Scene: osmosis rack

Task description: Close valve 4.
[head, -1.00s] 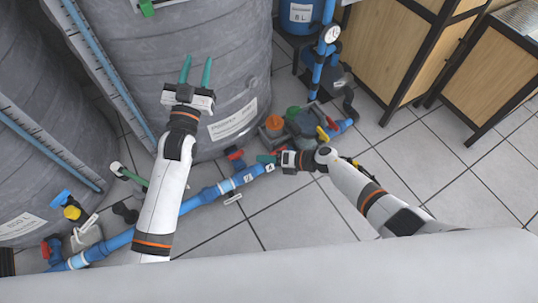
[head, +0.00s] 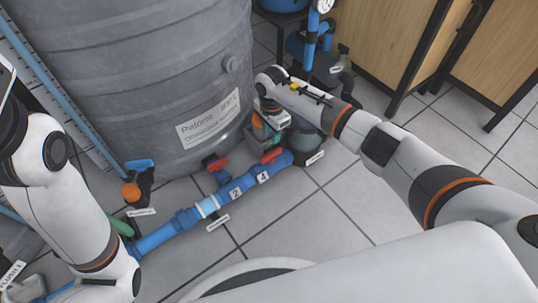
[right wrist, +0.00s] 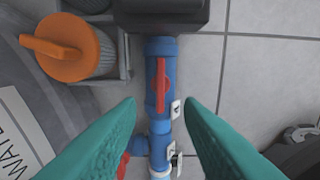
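Valve 4 is on the blue pipe near the floor. Its red handle (head: 271,154) shows beside the "4" tag (head: 263,177) in the head view. In the right wrist view the red handle (right wrist: 161,87) lies along the pipe, above the "4" tag (right wrist: 175,109). My right gripper (right wrist: 162,104) points down over the pipe, its teal fingers apart, one on each side of the handle's line. Nothing is between them. In the head view my right wrist hides most of its fingers. My left arm is at the left edge; its gripper is not clearly seen.
A second red handle (head: 215,163) sits by the "2" tag (head: 236,193). A grey tank (head: 150,70) stands behind the pipe. An orange-capped filter (right wrist: 68,48) is close to the left of the valve. Tiled floor (head: 300,215) is clear in front.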

